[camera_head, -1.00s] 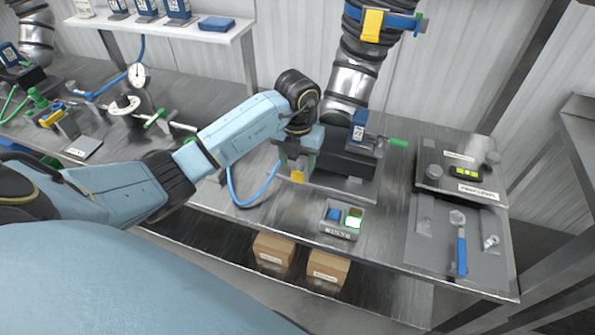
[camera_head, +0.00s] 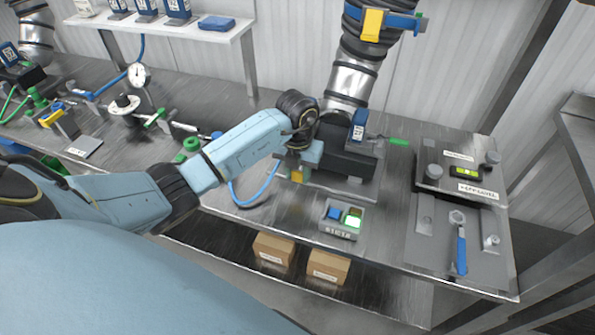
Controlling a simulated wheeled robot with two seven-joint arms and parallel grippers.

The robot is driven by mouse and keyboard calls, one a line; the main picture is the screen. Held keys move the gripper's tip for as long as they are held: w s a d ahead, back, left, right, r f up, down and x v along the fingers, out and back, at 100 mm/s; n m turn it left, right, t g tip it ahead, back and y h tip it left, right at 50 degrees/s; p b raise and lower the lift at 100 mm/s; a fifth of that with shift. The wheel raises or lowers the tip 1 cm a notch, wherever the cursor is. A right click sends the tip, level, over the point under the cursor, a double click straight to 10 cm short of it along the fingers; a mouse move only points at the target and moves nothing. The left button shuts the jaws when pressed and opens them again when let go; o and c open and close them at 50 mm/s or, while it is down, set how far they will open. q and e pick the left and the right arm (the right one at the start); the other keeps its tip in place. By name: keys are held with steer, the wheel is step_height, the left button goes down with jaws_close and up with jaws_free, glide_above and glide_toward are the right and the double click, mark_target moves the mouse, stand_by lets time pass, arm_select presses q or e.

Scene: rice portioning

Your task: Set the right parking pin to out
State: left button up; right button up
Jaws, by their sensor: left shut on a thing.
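My left gripper (camera_head: 303,160) is at the left side of the dark machine base (camera_head: 345,160) under the right silver-and-black hose. It is shut on a small part there, which I take to be the right parking pin; the fingers and wrist hide most of it. A yellow block (camera_head: 297,177) shows just below the gripper. A green handle (camera_head: 398,142) sticks out on the right side of the base. My right gripper is not in view.
A button box (camera_head: 342,222) with a blue button and a lit green one stands at the table's front edge. A metal plate with a blue-handled wrench (camera_head: 461,250) lies on the right. A blue hose (camera_head: 250,203) loops below my forearm. Two cardboard boxes (camera_head: 273,250) sit below.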

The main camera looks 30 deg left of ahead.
arm_select(q)
jaws_close()
steer(key=shift+s+d+r+p, duration=0.1)
steer(key=shift+s+d+p, duration=0.1)
steer(key=shift+s+p, duration=0.65)
steer(key=shift+s+d+p, duration=0.2)
steer(key=shift+s+p, duration=0.35)
steer(key=shift+s, duration=0.5)
steer(key=o, duration=0.6)
jaws_free()
steer(key=o, duration=0.4)
steer(key=shift+s, duration=0.15)
